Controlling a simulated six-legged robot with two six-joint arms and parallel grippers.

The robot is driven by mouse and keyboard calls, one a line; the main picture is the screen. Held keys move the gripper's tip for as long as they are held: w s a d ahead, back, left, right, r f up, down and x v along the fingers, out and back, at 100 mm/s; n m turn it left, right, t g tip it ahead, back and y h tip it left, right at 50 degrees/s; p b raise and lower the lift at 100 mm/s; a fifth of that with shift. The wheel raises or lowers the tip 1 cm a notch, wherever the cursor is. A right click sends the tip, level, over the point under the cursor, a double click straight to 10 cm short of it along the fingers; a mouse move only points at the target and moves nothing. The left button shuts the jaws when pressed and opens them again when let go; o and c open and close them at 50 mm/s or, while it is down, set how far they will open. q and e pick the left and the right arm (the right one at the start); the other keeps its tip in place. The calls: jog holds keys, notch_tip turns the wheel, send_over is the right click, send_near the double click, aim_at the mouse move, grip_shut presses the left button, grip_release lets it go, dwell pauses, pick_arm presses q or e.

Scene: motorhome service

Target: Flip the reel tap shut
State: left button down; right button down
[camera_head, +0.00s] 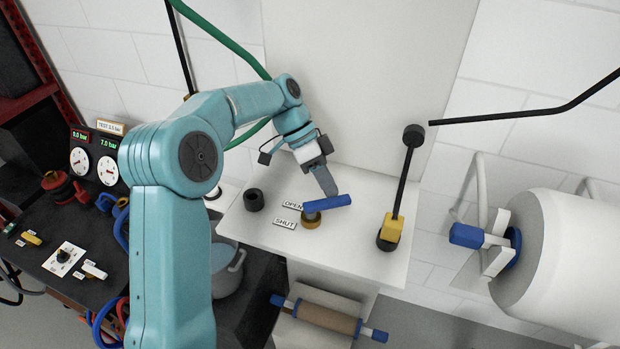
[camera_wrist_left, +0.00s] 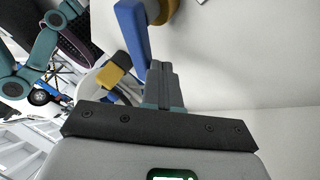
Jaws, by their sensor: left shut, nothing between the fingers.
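The reel tap has a blue lever (camera_head: 328,203) on a round brass body (camera_head: 311,221), standing on a white shelf. The lever extends right from the body, nearly level in the head view. An OPEN label (camera_head: 293,205) and a SHUT label (camera_head: 285,223) lie left of the tap. My left gripper (camera_head: 329,190) is shut and empty, its fingertips at the back side of the lever. In the wrist view the shut fingers (camera_wrist_left: 159,80) are right beside the blue lever (camera_wrist_left: 134,32); I cannot tell whether they touch. My right gripper is not in view.
A black lever with a yellow block (camera_head: 390,232) stands right of the tap. A dark cup (camera_head: 254,199) is on the shelf's left. A white cylinder (camera_head: 560,260) fills the right side. A gauge panel (camera_head: 97,160) stands left. The shelf front (camera_head: 350,255) is clear.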

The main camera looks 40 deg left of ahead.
aim_at(339, 200)
pick_arm(q)
jog(key=shift+d+r+m+g+p, duration=0.1)
jog(key=shift+d+m+g+p, duration=0.1)
jog(key=shift+d+m+g, duration=0.25)
jog(key=shift+d+m+g+p, duration=0.15)
jog(key=shift+m+g, duration=0.1)
jog(key=shift+m, duration=0.3)
jog(key=shift+s+d+m+g, duration=0.15)
jog(key=shift+d+m+g, duration=0.15)
jog(key=shift+m+g, duration=0.35)
jog(key=shift+s+d+m+y, duration=0.1)
jog(key=shift+m+y, duration=0.2)
jog(key=shift+m, duration=0.05)
jog(key=shift+s+d, duration=0.3)
jog(key=shift+d, duration=0.3)
jog(key=p+v, duration=0.4)
jog(key=v, duration=0.8)
